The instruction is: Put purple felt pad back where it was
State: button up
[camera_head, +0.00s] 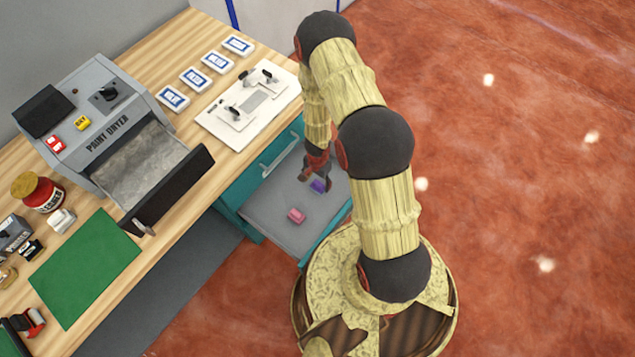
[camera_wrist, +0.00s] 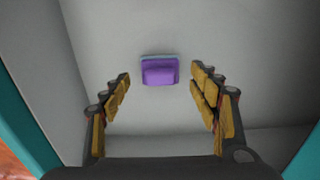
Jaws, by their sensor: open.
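The purple felt pad (camera_head: 318,186) lies inside an open teal drawer (camera_head: 336,222) with a grey floor. In the wrist view the purple pad (camera_wrist: 159,72) lies ahead of my fingertips, roughly centred between them. A blue-grey edge shows along its far side. My gripper (camera_head: 318,168) is over the drawer, close to the purple pad. In the wrist view my gripper (camera_wrist: 160,83) is open, with nothing between its fingers. A pink block (camera_head: 296,215) lies in the same drawer, nearer the front left.
A paint dryer (camera_head: 108,145) with its tray pulled out stands on the wooden table. A white board (camera_head: 250,105), several blue-and-white cards (camera_head: 217,62) and a green mat (camera_head: 85,268) also lie there.

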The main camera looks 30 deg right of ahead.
aim_at(317, 184)
notch_tip(317, 184, up, 9)
jog(key=p, duration=0.4)
jog(key=shift+f, duration=0.2)
